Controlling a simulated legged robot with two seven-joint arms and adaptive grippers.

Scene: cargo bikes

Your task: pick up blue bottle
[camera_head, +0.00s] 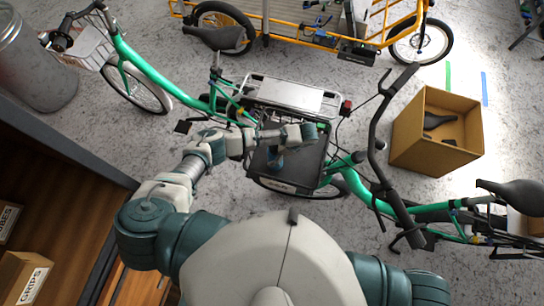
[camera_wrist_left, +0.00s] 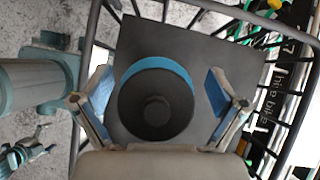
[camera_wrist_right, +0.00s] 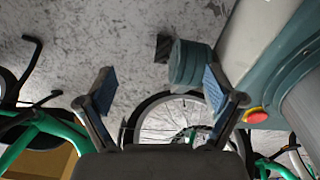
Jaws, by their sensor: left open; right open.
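The blue bottle (camera_wrist_left: 157,64) stands on a dark flat panel (camera_wrist_left: 140,35) in a bike's front carrier, seen from above in the left wrist view. Its round black cap hides most of the blue body. In the left wrist view my left gripper (camera_wrist_left: 161,93) is open, with one blue-padded finger on each side of the bottle and gaps between. My right gripper (camera_wrist_right: 158,84) is open and empty, away from the bottle.
Green bikes stand around the carrier, with a black handlebar (camera_head: 378,140) to its right. An open cardboard box (camera_head: 408,135) holds a saddle at the right. A yellow cargo bike (camera_head: 300,35) is behind. A wheel (camera_wrist_right: 165,118) lies beyond my right gripper.

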